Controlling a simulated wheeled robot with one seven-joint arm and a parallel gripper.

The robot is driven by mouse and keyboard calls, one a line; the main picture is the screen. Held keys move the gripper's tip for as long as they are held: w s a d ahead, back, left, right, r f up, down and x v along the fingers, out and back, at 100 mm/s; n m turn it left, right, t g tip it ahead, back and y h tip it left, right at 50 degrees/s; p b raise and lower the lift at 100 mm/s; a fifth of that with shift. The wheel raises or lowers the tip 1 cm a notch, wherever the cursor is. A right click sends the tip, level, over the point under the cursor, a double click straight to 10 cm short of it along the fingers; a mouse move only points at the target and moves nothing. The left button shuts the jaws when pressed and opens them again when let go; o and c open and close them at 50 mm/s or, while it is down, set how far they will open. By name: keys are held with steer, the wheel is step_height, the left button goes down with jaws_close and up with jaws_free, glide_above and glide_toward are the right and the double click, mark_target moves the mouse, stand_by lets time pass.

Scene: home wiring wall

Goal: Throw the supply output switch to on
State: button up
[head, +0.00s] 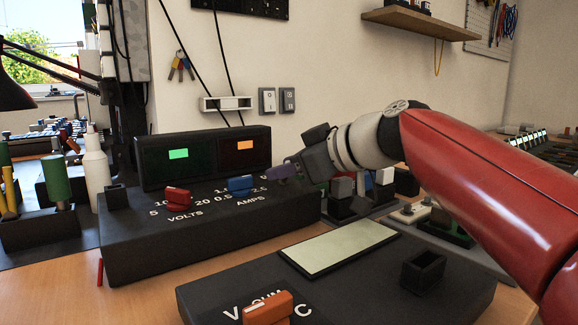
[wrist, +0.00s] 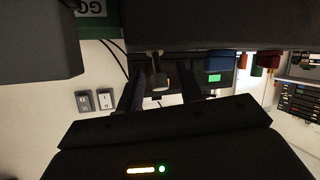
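The bench supply (head: 200,240) is a sloped black box at centre left, with a green display (head: 178,154) and an orange display (head: 245,145). A red volts knob (head: 178,199) and a blue amps knob (head: 240,185) sit on its face. My gripper (head: 290,170) is at the right end of this face, past the amps knob, and hides that part. In the wrist view my gripper (wrist: 160,92) has its dark fingers apart. A small lever with a pale grey tip (wrist: 160,82), seemingly the output switch, shows between them; contact and its position cannot be told.
A black meter (head: 370,285) with a pale screen and an orange knob (head: 267,307) lies in front. A white bottle (head: 96,180) and a green cylinder (head: 55,178) stand left. Small blocks (head: 345,190) crowd behind my gripper. Wall switches (head: 267,100) are behind.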

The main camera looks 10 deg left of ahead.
mark_target(278, 181)
jaws_close()
steer(key=shift+r+p, duration=0.15)
steer(key=shift+p, duration=0.35)
steer(key=p, duration=0.2)
steer(key=r+g+h+p, duration=0.1)
steer(key=p, duration=0.1)
steer(key=shift+w+a, duration=0.2)
steer(key=p, duration=0.2)
steer(key=g+h+p, duration=0.1)
steer(key=p, duration=0.1)
steer(key=h+p, duration=0.1)
steer(key=p, duration=0.1)
steer(key=shift+w+a+r+m, duration=0.25)
steer(key=shift+w+a+m, duration=0.05)
steer(key=shift+m, duration=0.1)
steer(key=p, duration=0.1)
steer(key=g+h+p, duration=0.1)
steer(key=p, duration=0.1)
steer(key=h+p, duration=0.1)
steer(key=p, duration=0.1)
steer(key=shift+w+a+f+g, duration=0.2)
steer(key=shift+w+a+g, duration=0.05)
steer(key=shift+a+g, duration=0.15)
steer(key=shift+w+a+f+m+g+h+p, duration=0.2)
steer(key=shift+f+g+h+p, duration=0.1)
steer(key=shift+g+h+p, duration=0.25)
steer(key=shift+w+a+f+m+g+h+p, duration=0.15)
steer(key=shift+f+m+g+h+p, duration=0.15)
steer(key=shift+h+p, duration=0.35)
